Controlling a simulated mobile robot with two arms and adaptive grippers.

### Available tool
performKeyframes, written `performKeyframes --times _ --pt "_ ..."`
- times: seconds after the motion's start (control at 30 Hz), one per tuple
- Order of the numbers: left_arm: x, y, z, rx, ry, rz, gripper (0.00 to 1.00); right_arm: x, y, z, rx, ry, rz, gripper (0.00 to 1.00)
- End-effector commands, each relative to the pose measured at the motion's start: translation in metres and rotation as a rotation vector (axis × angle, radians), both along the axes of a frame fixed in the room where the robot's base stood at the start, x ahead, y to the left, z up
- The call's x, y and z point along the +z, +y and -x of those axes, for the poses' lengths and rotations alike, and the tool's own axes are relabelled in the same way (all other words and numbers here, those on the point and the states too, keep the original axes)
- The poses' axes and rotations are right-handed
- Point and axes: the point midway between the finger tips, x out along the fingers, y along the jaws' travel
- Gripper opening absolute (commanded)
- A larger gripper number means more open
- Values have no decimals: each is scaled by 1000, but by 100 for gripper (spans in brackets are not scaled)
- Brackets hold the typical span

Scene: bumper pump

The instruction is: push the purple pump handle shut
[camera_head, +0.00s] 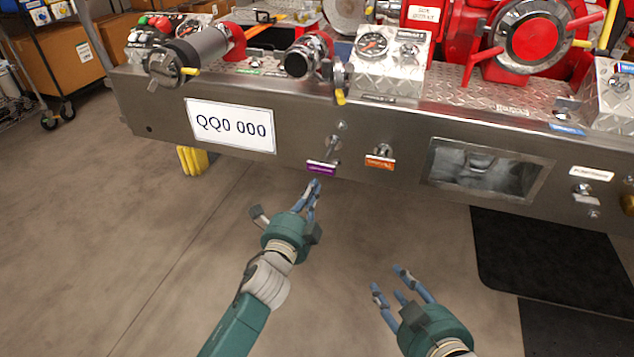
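The purple pump handle (321,168) is a small purple-labelled T-shaped pull on the front face of the metal bumper (390,117). A metal rod behind it runs up towards the panel, so it stands out from the face. My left gripper (314,185) is just below the purple handle, its blue fingertips close together and pointing up at it. The fingers look shut with nothing between them. I cannot tell whether the tips touch the handle. My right gripper (391,281) is lower and to the right, with its fingers spread and empty.
An orange-labelled handle (380,162) is just right of the purple one. A white plate (231,125) reading QQ0 000 is to the left. A recessed window (487,170) is further right. Gauges and red pump parts sit on top. The floor below is open, with a black mat (545,262) at right.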

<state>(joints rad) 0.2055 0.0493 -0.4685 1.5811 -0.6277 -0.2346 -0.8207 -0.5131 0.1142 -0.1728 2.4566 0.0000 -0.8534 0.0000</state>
Motion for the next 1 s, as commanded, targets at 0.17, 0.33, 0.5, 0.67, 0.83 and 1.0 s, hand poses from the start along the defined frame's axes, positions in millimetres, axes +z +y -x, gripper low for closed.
performKeyframes --times 0.17,0.33,0.5,0.67,0.83,1.0 --pt "-1 -7 -21 0 -1 0 0 30 9 -18 10 -150 -36 40" --pt "-1 -11 -34 0 0 1 0 54 14 -28 18 -259 -62 40" --pt "-1 -13 -40 0 0 1 0 68 17 -31 21 -313 -76 40" --pt "0 -13 -41 0 1 1 0 71 17 -32 22 -325 -78 40" --pt "0 -13 -41 0 1 1 0 71 17 -32 22 -324 -78 40" --pt "-1 -15 -46 0 -1 1 0 78 19 -34 24 -360 -87 40"
